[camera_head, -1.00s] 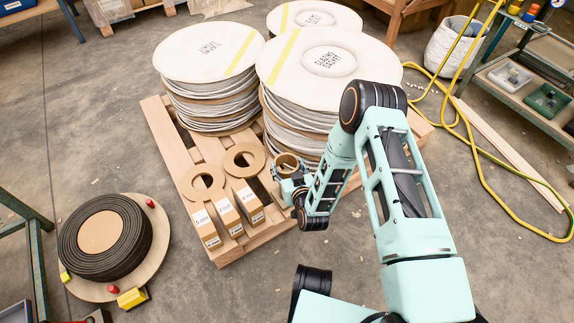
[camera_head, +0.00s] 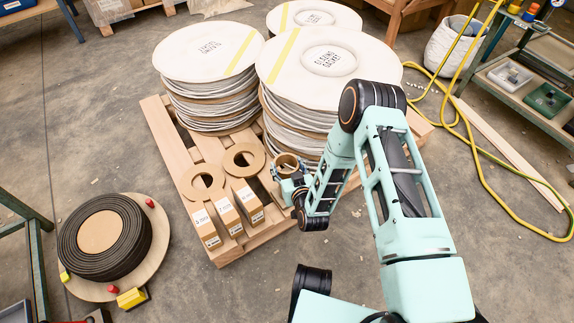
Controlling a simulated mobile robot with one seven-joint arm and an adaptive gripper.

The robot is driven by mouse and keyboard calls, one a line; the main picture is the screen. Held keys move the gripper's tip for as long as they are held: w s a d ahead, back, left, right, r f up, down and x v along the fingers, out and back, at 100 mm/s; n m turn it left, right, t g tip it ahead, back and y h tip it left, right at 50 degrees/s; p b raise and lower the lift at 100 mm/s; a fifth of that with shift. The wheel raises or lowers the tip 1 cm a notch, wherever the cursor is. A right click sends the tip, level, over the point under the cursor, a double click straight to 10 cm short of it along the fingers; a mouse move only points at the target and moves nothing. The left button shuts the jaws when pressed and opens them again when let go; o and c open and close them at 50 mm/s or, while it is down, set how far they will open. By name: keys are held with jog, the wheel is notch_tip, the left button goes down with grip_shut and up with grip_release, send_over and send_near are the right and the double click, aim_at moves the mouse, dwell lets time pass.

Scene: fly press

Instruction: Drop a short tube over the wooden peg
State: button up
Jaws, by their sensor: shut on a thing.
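A short brown tube (camera_head: 287,158) stands upright with its open end up, at the right of the flat cardboard rings above the pallet. My gripper (camera_head: 286,172) is shut on this tube from its near side, with the arm reaching in from the right. A dark patch shows inside the tube's opening. I cannot make out the wooden peg; it may be hidden by the tube or the gripper. I cannot tell how high the tube is above the pallet.
Two flat cardboard rings (camera_head: 203,182) lie beside several labelled narrow boxes (camera_head: 228,215) on the wooden pallet (camera_head: 168,140). Tall stacks of white discs (camera_head: 208,50) stand close behind. A black coil (camera_head: 105,240) on a round board lies left. Bare floor is at the front.

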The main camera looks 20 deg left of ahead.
aim_at(287, 171)
jog(key=shift+f, duration=1.8)
dwell(1.3)
dwell(0.3)
jog(key=o, duration=1.1)
jog(key=shift+o, duration=0.6)
jog(key=o, duration=0.4)
jog(key=shift+r, duration=0.15)
jog(key=shift+r+p, duration=2.85)
jog(key=shift+r, duration=1)
